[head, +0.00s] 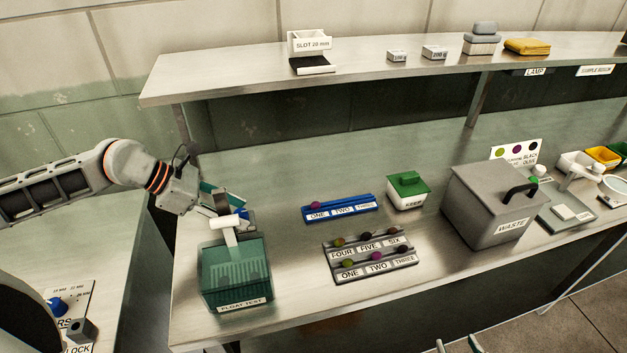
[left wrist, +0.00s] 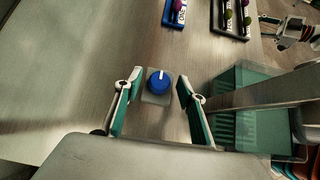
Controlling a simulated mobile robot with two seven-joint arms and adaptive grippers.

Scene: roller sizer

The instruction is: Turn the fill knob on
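The fill knob, a round blue knob (left wrist: 158,82) with a white pointer line, sits on a small grey base in the left wrist view. Its pointer is toward the top of that picture. In the head view only a bit of blue (head: 245,213) shows behind my left gripper (head: 226,204). My left gripper is open, with one teal finger on each side of the knob in the left wrist view (left wrist: 160,98); I see no contact.
A green float test tank (head: 235,285) with a white-topped post stands close beside the knob. A blue rack (head: 340,212), a grey rack (head: 368,262), a green-lidded keep box (head: 407,187) and a waste bin (head: 490,215) stand right. A shelf (head: 400,75) runs above.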

